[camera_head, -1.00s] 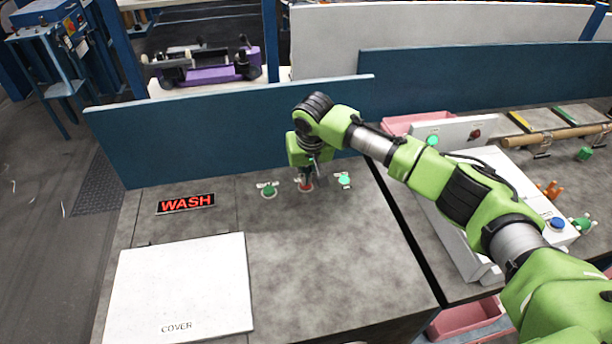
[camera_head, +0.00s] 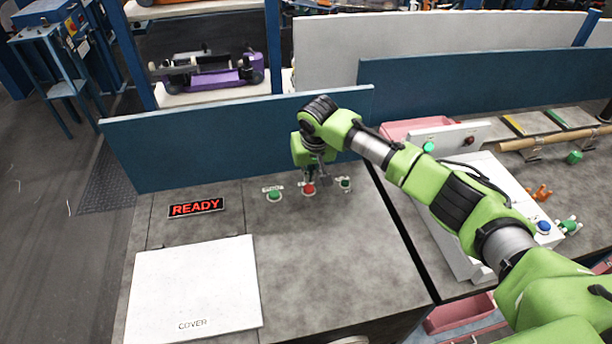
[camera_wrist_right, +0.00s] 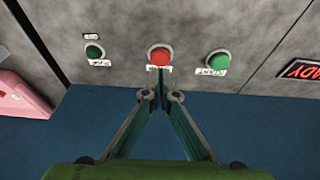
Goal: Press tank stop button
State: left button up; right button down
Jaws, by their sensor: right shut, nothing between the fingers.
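A red button (camera_head: 309,189) sits in a pale ring on the grey tank top, between two green buttons. It also shows in the right wrist view (camera_wrist_right: 159,57), with a label too small to read. My right gripper (camera_head: 311,179) is shut and empty, pointing down right by the red button. In the right wrist view its fingertips (camera_wrist_right: 160,82) meet just below the red button; whether they touch it I cannot tell. The display (camera_head: 196,208) reads READY in red letters. My left gripper is out of view.
A green button (camera_head: 274,195), labelled START in the wrist view, is left of the red one; a dark green button (camera_head: 345,184) is right. A white COVER lid (camera_head: 195,290) lies in front. A blue panel (camera_head: 235,135) stands behind. A white control box (camera_head: 455,135) stands right.

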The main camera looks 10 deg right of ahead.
jog(key=b+v, duration=0.2)
jog(key=v, duration=0.8)
jog(key=shift+w, duration=0.15)
